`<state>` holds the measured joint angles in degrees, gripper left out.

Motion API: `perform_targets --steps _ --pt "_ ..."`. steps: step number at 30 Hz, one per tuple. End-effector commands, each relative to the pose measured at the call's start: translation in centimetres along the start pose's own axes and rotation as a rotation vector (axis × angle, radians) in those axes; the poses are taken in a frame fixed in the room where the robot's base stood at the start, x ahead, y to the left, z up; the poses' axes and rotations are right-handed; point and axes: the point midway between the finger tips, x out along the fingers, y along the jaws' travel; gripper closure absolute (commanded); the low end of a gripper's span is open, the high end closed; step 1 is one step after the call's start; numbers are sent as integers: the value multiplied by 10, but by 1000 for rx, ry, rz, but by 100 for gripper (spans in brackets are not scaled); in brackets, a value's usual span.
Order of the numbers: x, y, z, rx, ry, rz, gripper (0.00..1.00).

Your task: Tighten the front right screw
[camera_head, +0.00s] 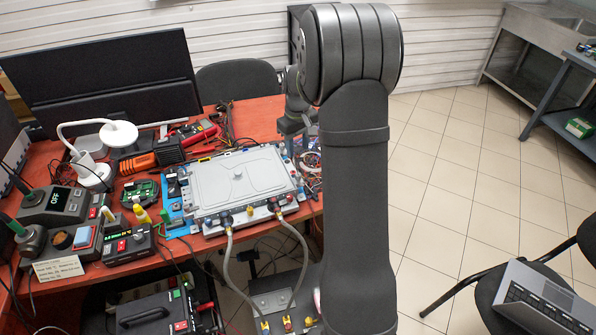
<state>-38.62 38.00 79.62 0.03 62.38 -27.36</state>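A grey flat-lidded unit (243,178) sits on a blue base plate (176,227) at the front of the red table. Several small coloured knobs or fittings line its edges. Its front right corner (299,198) shows beside my arm, but the screw there is too small to make out. Two grey hoses, a left one (228,262) and a right one (302,246), run from fittings on its front side down to a lower metal box (274,300). My wrist is partly visible above the unit's right back corner. The fingers of my gripper cannot be made out, and my arm hides the area right of the unit.
A black monitor (105,75), a white lamp (118,134), a multimeter (193,132) and several instruments (55,204) crowd the table's left and back. A black power box (155,314) stands low in front. Open tiled floor (455,190) lies to the right, with a chair holding a laptop (540,296).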

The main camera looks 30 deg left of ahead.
Motion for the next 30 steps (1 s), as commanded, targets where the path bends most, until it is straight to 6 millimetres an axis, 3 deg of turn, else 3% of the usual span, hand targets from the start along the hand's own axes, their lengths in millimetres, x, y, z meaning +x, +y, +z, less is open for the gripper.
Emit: perform_targets --steps 9,15,28,30 --pt "70 0 1 -1 -4 -2 60" --pt "98 0 0 -1 -1 0 60" --pt "108 0 0 -1 0 1 60" --pt "108 0 0 -1 0 0 72"
